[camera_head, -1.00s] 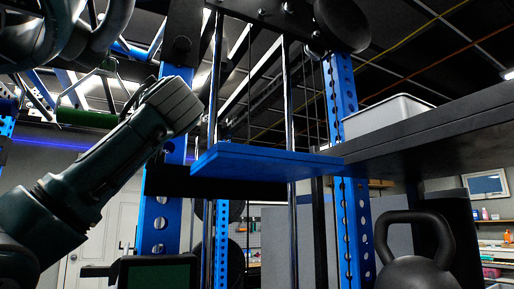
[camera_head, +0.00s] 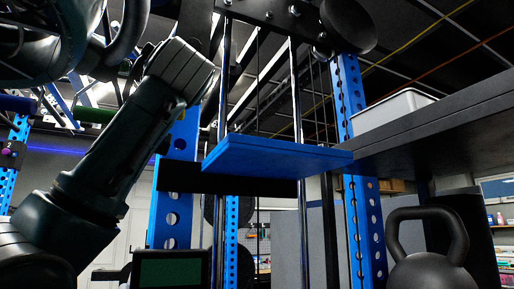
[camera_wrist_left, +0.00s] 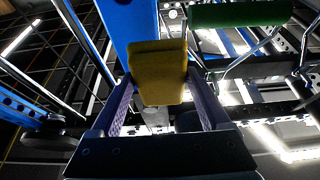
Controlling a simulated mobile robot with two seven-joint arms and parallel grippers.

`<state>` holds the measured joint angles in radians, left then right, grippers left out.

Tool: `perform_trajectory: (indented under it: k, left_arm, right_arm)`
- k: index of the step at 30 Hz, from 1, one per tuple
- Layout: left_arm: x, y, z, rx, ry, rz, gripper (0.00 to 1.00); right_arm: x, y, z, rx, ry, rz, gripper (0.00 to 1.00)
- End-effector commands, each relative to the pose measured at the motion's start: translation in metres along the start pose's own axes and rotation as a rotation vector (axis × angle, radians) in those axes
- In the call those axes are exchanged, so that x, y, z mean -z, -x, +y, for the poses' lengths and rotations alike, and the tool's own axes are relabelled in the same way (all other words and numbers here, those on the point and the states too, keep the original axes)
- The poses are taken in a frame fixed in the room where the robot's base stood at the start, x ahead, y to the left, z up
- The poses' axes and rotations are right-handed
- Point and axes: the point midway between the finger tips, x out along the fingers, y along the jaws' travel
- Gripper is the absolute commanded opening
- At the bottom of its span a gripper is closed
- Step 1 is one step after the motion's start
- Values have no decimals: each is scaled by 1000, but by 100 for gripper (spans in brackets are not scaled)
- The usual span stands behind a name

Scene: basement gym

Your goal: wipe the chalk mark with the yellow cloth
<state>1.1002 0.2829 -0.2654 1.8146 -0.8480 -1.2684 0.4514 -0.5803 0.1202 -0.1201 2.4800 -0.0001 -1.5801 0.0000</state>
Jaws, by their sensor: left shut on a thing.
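The yellow cloth (camera_wrist_left: 158,75) is a thick folded pad in the left wrist view. My left gripper (camera_wrist_left: 160,98) is shut on it, with one finger on each side. A blue upright (camera_wrist_left: 130,22) runs behind the cloth; I cannot tell whether they touch. In the head view my left arm comes in from the left, its wrist end in front of the blue upright (camera_head: 174,218); the fingers are hidden there. I see no chalk mark in either view. My right gripper is not in view.
A blue board (camera_head: 270,154) juts out beside the upright. A dark shelf (camera_head: 450,130) at the right bears a white bin (camera_head: 393,110). A black kettlebell (camera_head: 430,262) stands at lower right. A green roller (camera_wrist_left: 240,14) shows in the left wrist view.

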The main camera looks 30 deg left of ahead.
Motion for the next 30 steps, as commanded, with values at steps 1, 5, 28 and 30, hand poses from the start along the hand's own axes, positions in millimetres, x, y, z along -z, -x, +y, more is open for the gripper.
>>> perform_trajectory:
  k: [1, 5, 28, 30]
  left_arm:
    - [1, 5, 1, -2, 4, 2, 36]
    - [4, 11, 0, -1, 2, 1, 36]
    - [20, 40, -2, 3, 9, 7, 36]
    - [21, 40, -2, 3, 8, 8, 36]
  right_arm:
    - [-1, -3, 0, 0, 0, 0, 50]
    - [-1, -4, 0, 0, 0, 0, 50]
    - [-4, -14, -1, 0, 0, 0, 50]
    - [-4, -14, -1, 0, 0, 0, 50]
